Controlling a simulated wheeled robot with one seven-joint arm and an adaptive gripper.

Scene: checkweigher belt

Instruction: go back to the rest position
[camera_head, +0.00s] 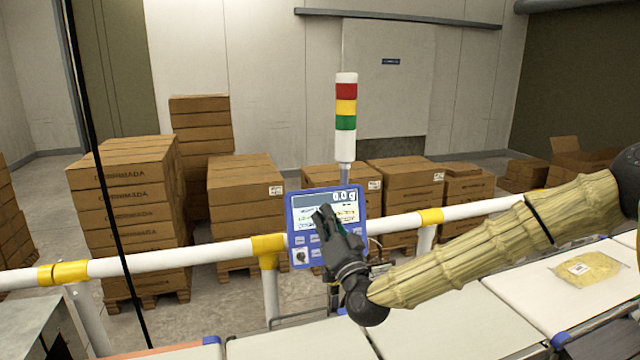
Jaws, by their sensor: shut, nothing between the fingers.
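My gripper (326,215) is shut and empty. It is raised in front of the blue checkweigher panel (300,228) and covers part of its screen and buttons. I cannot tell whether the fingertips touch the panel. The panel's display reads 0.0 g. My arm, in a tan ribbed sleeve, reaches in from the right edge above the belt.
White belt sections (428,325) run along the front. A yellow bag (585,268) with a label lies on the right belt. A white and yellow rail (180,258) crosses behind. A signal tower (346,107) stands above the panel. Stacked cartons (130,195) fill the floor beyond.

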